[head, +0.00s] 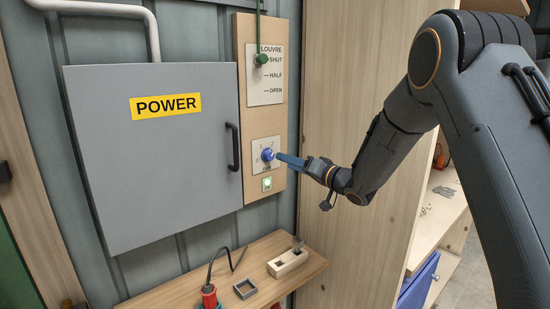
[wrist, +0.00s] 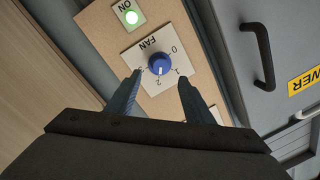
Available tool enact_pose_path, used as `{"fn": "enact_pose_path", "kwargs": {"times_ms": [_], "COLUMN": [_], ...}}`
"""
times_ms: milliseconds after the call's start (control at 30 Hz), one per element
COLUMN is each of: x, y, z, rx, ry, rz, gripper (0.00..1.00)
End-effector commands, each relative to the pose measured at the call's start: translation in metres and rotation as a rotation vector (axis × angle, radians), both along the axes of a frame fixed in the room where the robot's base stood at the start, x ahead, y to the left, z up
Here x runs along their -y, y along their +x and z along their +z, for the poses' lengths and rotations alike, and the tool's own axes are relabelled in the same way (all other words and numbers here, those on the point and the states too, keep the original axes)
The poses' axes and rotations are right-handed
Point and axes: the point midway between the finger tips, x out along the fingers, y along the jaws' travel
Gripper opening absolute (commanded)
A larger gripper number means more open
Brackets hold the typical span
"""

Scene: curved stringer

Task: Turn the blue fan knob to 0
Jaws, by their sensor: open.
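The blue fan knob (head: 267,154) sits on a small white plate on the wooden panel. In the wrist view the knob (wrist: 159,63) is in front of my gripper, with the numbers 0, 1, 2 and 3 around it. A pale mark on the knob appears to face the 2. My gripper (wrist: 160,80) is open, its two fingers apart on either side of the knob's line and apparently short of it. In the head view my gripper (head: 281,157) reaches in from the right, close to the knob; the exact gap is hard to tell.
A lit green button (head: 267,184) is just below the knob, and a green louvre knob (head: 262,59) is above. The grey POWER cabinet (head: 160,160) with a dark handle (head: 233,147) stands left. A wooden shelf (head: 190,290) with a red plug (head: 209,296) lies below.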

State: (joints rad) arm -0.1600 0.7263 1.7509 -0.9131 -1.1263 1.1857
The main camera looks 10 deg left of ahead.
Motion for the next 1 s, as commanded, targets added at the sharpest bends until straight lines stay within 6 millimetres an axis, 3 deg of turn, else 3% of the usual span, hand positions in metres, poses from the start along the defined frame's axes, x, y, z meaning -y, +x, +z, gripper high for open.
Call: {"fn": "enact_pose_path", "kwargs": {"times_ms": [400, 833, 867, 1000], "x": [-0.048, -0.058, -0.058, -0.058], "y": [0.034, 0.042, 0.042, 0.042], "z": [0.001, 0.0, 0.0, 0.0], "rx": [0.0, 0.0, 0.0, 0.0], "ry": [-0.002, -0.001, -0.001, -0.002], "rz": [-0.002, -0.004, -0.004, -0.004], "gripper": [0.47, 0.47, 0.46, 0.22]}}
